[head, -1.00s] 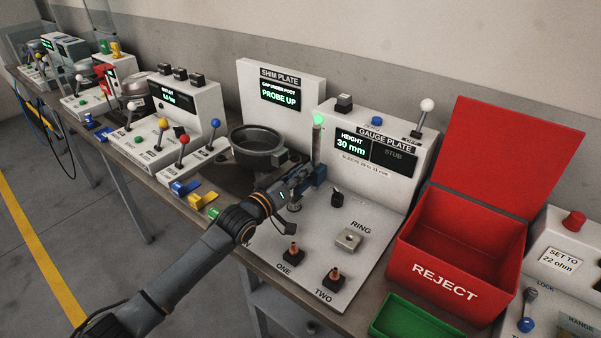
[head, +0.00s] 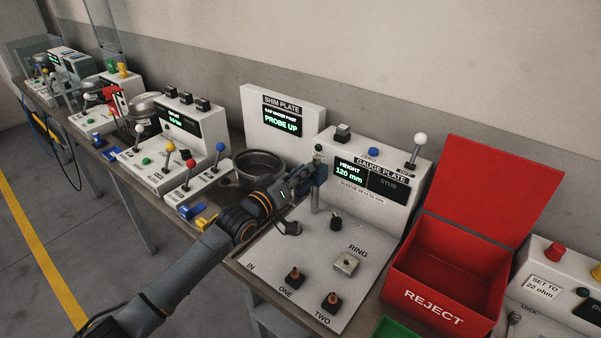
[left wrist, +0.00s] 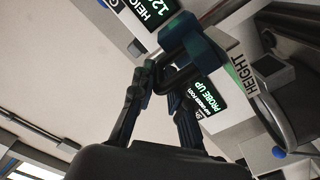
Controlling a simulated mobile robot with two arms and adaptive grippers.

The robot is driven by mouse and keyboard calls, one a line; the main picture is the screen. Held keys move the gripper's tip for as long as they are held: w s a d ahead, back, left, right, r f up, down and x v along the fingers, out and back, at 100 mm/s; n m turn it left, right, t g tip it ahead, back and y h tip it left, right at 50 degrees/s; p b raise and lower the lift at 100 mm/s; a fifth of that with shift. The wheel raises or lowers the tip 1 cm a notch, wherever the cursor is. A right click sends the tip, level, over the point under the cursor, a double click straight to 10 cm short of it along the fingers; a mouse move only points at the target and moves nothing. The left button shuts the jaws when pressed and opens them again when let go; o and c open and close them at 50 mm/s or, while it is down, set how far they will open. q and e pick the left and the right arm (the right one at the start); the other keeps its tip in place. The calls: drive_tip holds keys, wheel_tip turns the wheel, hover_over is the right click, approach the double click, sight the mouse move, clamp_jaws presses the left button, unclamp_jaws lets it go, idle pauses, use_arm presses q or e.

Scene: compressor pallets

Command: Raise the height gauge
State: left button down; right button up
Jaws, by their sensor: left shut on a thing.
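The height gauge is a thin grey post (head: 315,201) on the gauge plate with a dark blue carriage (head: 319,173) high on it, near the post's top. The display (head: 350,172) beside it reads HEIGHT 120 mm. My left gripper (head: 308,186) reaches in from the left and is shut on the carriage. In the left wrist view the two dark fingers (left wrist: 158,92) close around part of the carriage (left wrist: 205,52). The exact contact is partly hidden by the gripper. My right gripper is in neither view.
The open red REJECT bin (head: 433,306) is at right.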

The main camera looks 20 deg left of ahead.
use_arm(q)
drive_tip(key=c, duration=1.4)
unclamp_jaws()
drive_tip(key=shift+d+r, duration=0.2)
drive_tip(key=shift+r, duration=0.25)
drive_tip(key=shift+f, duration=0.2)
drive_tip(key=shift+s+a, duration=0.2)
drive_tip(key=shift+s, duration=0.05)
drive_tip(key=v, duration=1.1)
drive_tip(key=shift+s, duration=0.3)
drive_tip(key=shift+d+r, duration=0.1)
